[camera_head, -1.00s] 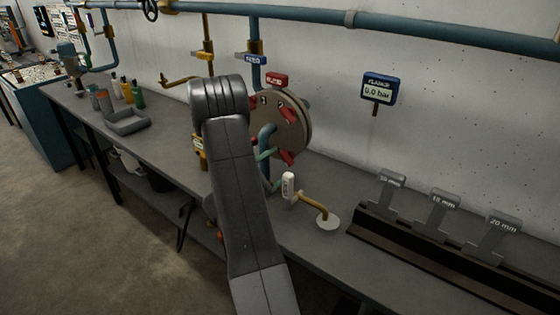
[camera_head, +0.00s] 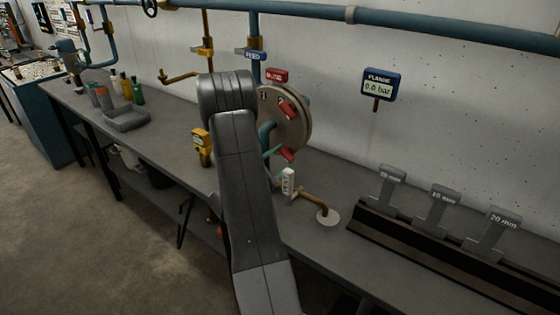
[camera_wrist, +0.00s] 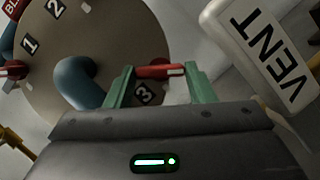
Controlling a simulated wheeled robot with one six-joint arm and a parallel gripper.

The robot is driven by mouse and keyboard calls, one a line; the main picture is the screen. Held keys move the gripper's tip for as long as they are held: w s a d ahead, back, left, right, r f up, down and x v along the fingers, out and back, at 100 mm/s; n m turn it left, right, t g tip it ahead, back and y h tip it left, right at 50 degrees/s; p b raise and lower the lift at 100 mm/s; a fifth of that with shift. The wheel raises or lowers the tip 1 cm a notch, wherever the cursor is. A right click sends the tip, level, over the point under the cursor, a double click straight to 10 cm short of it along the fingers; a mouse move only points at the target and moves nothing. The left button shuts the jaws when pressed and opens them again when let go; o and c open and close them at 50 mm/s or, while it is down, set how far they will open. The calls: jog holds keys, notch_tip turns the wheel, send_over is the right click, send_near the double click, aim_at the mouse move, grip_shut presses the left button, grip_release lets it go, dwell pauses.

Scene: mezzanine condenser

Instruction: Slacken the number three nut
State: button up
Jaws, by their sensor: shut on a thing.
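The number three nut (camera_wrist: 154,72) is a red bar with a white mark, beside the "3" label on the round grey-brown flange (camera_wrist: 110,45). My gripper (camera_wrist: 163,72) has its green fingers on either side of this nut and is shut on it. Labels "1" and "2" show in the wrist view, with another red nut (camera_wrist: 12,70) by "1".
A white VENT handle (camera_wrist: 262,45) stands close right of my gripper. A blue pipe (camera_wrist: 78,82) bends out of the flange on the left. The flange gauge (camera_head: 379,86) reads 0.0 bar.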

dwell(0.3)
jog(key=o, duration=1)
jog(key=b+v, duration=0.3)
jog(key=v, duration=1)
jog(key=shift+s+a+f, duration=0.2)
jog(key=shift+s+f, duration=0.05)
jog(key=shift+s, duration=0.05)
jog(key=shift+d, duration=0.1)
jog(key=p+x, duration=0.3)
jog(key=x, duration=1)
jog(key=shift+w+d+r, duration=0.15)
jog(key=shift+w+r, duration=0.1)
jog(key=shift+w, duration=0.05)
